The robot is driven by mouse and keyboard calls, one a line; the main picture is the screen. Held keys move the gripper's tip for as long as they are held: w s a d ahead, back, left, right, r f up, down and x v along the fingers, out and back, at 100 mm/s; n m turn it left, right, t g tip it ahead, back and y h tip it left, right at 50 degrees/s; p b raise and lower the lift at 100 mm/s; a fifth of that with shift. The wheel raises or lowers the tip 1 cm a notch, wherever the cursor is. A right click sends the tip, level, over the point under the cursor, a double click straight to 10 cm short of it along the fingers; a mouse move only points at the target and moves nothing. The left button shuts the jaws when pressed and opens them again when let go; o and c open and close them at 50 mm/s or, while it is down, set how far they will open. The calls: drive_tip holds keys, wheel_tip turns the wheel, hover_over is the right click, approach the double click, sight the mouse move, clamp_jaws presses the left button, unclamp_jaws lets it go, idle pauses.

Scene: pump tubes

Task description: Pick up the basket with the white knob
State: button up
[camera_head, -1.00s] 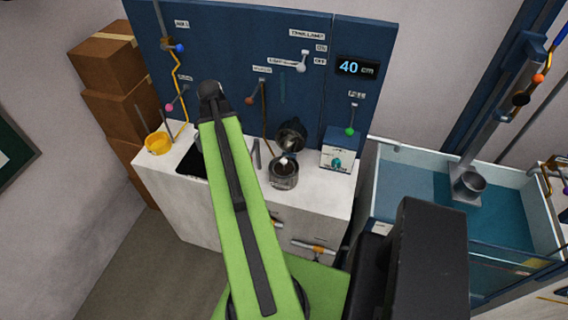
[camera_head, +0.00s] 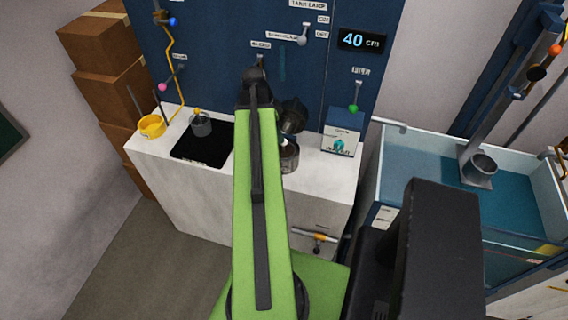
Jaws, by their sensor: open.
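A glass-like dark pot (camera_head: 289,158) stands on the white counter, just right of my green arm, which covers its left part. A dark round lid-like piece (camera_head: 293,116) stands up behind it. A small pale spot at the pot's top may be the white knob; the basket itself is not clear. A grey cup-like basket (camera_head: 200,124) with a yellow knob (camera_head: 197,111) stands at the back of the black pad. My gripper is hidden behind my arm, so its place relative to the pot cannot be seen.
The black pad (camera_head: 203,146) lies left of my arm. A yellow bowl (camera_head: 151,126) stands at the counter's left end. A blue-white box (camera_head: 342,133) with a teal dial stands right of the pot. A water tank (camera_head: 395,163) is at the right. The blue panel (camera_head: 225,55) rises behind.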

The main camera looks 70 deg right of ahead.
sight(284, 151)
drive_tip(key=shift+b+x, duration=0.35)
drive_tip(key=shift+x, duration=0.7)
drive_tip(key=b+x, duration=0.5)
drive_tip(key=shift+s+f, duration=0.1)
drive_tip(key=shift+f, duration=0.05)
drive_tip(key=shift+c, duration=0.4)
clamp_jaws()
